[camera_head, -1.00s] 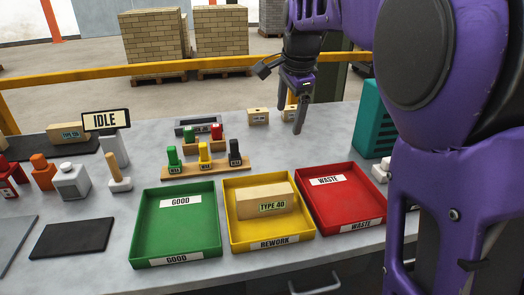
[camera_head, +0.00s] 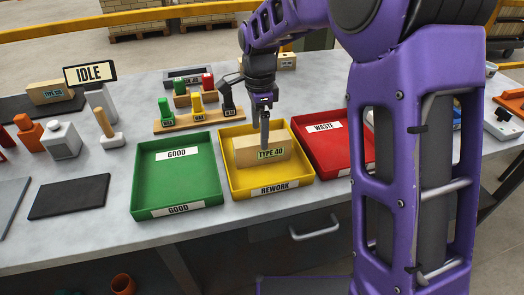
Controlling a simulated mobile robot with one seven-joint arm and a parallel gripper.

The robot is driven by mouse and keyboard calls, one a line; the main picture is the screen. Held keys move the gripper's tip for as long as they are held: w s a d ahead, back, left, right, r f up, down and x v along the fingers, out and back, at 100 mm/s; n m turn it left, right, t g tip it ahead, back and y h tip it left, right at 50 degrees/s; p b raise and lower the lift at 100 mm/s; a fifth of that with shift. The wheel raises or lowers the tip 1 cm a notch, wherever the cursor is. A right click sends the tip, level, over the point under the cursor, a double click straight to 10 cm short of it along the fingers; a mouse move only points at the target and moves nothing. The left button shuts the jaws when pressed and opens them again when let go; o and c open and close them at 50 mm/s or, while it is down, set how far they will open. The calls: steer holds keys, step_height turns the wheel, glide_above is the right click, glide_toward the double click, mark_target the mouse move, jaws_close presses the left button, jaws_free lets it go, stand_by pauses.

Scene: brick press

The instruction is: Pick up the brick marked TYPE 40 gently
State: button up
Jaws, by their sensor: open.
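The tan brick marked TYPE 40 (camera_head: 245,150) lies in the yellow REWORK tray (camera_head: 295,181), its label facing the front. My gripper (camera_head: 264,140) points down over this tray, with its fingers at the brick's middle. The jaws are open, but I see them edge-on and the far finger is hidden. I cannot tell whether a finger touches the brick. Another tan brick with a TYPE label (camera_head: 48,92) lies on a dark mat at the far left.
The green GOOD tray (camera_head: 178,212) stands left of the yellow tray, and the red WASTE tray (camera_head: 318,149) stands right. Behind stands a wooden rack (camera_head: 172,127) with coloured stamps. A dark pad (camera_head: 70,197) lies at the front left. My arm hides part of the right side.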

steer(key=shift+w+d+f+b, duration=0.15)
steer(key=shift+f+b, duration=0.1)
steer(key=shift+f, duration=1.55)
steer(key=shift+w+d+f+b, duration=0.15)
steer(key=shift+f+b, duration=0.1)
steer(key=shift+f, duration=1.5)
steer(key=shift+s, duration=0.1)
steer(key=c, duration=1.3)
steer(key=shift+r, duration=0.1)
steer(key=shift+c, duration=0.2)
